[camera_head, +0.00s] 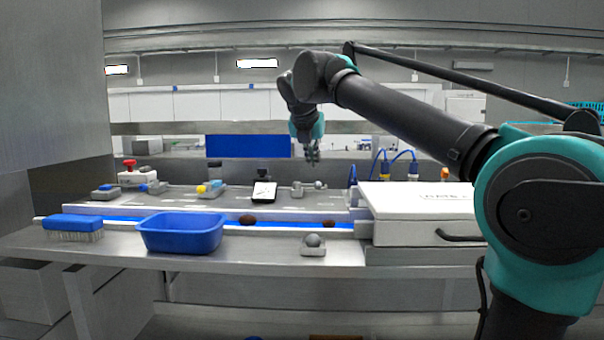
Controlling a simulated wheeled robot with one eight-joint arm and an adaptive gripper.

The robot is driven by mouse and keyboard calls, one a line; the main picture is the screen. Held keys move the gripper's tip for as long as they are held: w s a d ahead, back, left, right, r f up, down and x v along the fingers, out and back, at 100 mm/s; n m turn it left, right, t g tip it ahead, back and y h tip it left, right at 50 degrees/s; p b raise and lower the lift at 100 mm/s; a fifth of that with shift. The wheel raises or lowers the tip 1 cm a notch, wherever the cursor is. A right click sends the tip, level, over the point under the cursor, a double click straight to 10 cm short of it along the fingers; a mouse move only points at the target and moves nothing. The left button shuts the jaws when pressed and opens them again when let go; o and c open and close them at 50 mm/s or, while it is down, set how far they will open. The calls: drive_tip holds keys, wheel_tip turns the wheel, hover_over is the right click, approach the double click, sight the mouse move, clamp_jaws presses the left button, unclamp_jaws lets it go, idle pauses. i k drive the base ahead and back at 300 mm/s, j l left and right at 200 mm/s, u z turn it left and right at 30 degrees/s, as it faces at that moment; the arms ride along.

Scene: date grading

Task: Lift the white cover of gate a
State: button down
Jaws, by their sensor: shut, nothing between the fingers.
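My gripper (312,157) hangs fingers down above the far part of the bench, near the middle of the picture. It is shut and empty, apart from everything. A large white box-shaped housing (420,232) with a flat white top (415,198) and a dark handle (458,237) stands at the right, partly hidden by my arm. Its top looks closed. A small white unit with a red knob (130,165) stands at the far left. No gate label is readable, so I cannot tell which part is gate a.
A blue bin (181,232), a blue brush (73,223) and a grey ball on a stand (313,245) are at the front. Two dark dates, one here (247,219), lie on the blue belt (285,224). Several small fixtures and a tilted display (264,190) stand behind.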

sight(405, 214)
drive_tip(key=k+j, duration=0.15)
drive_tip(key=k, duration=0.35)
drive_tip(key=k+j, duration=0.15)
drive_tip(key=k, duration=0.35)
